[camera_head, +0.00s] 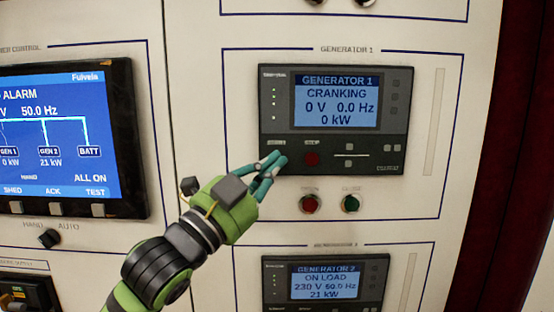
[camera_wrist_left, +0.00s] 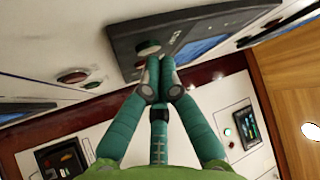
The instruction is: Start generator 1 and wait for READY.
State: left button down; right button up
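The generator 1 controller (camera_head: 391,157) is a dark panel on the white cabinet. Its screen (camera_head: 336,103) reads GENERATOR 1, CRANKING, 0 V, 0.0 Hz, 0 kW. My left gripper (camera_head: 275,164) is shut and empty, its fingertips at the controller's lower left, over the spot left of the red button (camera_head: 312,158). The fingers hide most of that spot. In the left wrist view the fingertips (camera_wrist_left: 158,80) are together, just short of a pale green round button (camera_wrist_left: 149,47) on the dark controller (camera_wrist_left: 124,42); I cannot tell whether they touch it. My right gripper is out of view.
Below the controller are a red button (camera_head: 310,203) and a green button (camera_head: 351,203). The generator 2 controller (camera_head: 380,279) reads ON LOAD, 230 V, 21 kW. At left, a large blue screen (camera_head: 60,135) shows ALARM above several keys. A selector knob (camera_head: 48,238) sits under it.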

pick_arm(q)
jog(key=shift+s, duration=0.4)
jog(key=s, duration=0.5)
dwell(0.8)
